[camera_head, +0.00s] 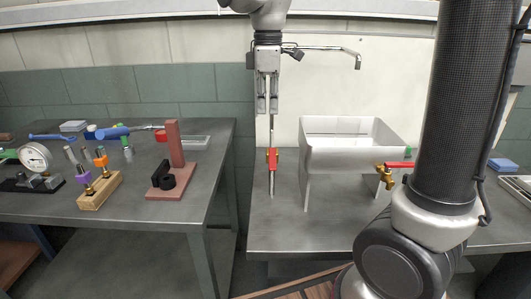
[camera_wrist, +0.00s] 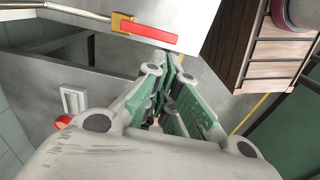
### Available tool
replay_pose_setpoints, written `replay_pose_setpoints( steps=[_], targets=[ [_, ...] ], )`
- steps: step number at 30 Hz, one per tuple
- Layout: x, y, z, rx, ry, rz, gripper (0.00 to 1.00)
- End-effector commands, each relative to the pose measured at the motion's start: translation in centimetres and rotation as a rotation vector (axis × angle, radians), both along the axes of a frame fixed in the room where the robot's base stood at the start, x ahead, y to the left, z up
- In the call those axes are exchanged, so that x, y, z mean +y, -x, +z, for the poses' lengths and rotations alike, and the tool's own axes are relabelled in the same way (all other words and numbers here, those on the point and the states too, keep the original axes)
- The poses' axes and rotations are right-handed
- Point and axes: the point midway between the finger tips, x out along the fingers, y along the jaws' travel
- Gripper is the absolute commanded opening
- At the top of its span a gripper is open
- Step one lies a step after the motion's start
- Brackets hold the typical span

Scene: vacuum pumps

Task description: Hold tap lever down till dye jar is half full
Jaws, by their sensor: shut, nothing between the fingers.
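Two red levers show in the head view. The other red lever (camera_head: 399,164) is on a brass tap (camera_head: 385,178) at the sink's front right. My gripper (camera_head: 267,107) points down above the pipe's lever, apart from it. Its fingers (camera_wrist: 172,72) are shut and empty. I cannot make out a dye jar for certain in either view.
The white sink (camera_head: 350,158) stands on legs on the right grey table (camera_head: 300,228). A gap separates it from the left table (camera_head: 140,225), which holds a gauge (camera_head: 35,156), a reddish stand (camera_head: 175,145) and small fittings. Wooden slats (camera_wrist: 270,55) show beside the table edge.

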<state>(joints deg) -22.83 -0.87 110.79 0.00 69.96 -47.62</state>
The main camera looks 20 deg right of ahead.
Motion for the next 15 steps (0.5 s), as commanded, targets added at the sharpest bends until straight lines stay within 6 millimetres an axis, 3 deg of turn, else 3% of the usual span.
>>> replay_pose_setpoints(
  steps=[15],
  targets=[
    [-0.02,0.06,-0.44,0.003,0.001,0.028,0.0]
  ],
)
